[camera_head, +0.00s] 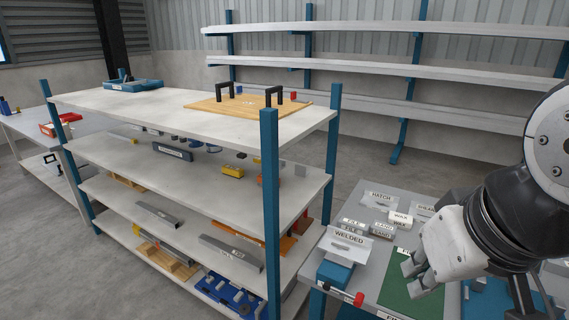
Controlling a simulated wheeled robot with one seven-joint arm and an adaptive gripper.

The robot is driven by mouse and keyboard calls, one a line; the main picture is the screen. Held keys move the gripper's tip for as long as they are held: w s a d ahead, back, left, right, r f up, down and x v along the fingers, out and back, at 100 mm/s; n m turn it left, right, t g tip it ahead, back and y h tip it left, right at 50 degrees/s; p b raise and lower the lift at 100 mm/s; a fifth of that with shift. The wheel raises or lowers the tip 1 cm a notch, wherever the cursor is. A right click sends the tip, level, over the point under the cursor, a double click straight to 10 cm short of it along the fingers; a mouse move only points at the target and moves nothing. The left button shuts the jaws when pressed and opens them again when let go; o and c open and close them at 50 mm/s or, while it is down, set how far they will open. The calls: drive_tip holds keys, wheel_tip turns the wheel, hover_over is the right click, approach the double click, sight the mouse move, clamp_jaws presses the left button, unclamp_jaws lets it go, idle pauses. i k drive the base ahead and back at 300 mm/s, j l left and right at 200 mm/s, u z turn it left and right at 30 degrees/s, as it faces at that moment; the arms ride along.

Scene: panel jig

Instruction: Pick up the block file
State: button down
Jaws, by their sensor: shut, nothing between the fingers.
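A small grey block with a label that seems to read FILE (351,229) stands on the workbench, behind the WELDED card. It is probably the block file, though the lettering is small. Blocks marked SAND (381,233) and WAX (399,222) stand to its right. My gripper (412,277) is at the lower right, over the green mat (398,293), nearer the camera than the blocks. Its fingers are shut with nothing held. It is apart from the FILE block. My gripper and wrist hide part of the mat and bench.
A WELDED card (347,238) stands in front of the FILE block. A blue block (336,275) and a red-ended item (355,298) lie at the bench's near left. A HATCH card (380,197) is behind. A loaded shelf rack (270,190) with blue posts stands to the left.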

sight(360, 229)
drive_tip(key=i+j+z, duration=1.05)
drive_tip(key=j+z, duration=0.15)
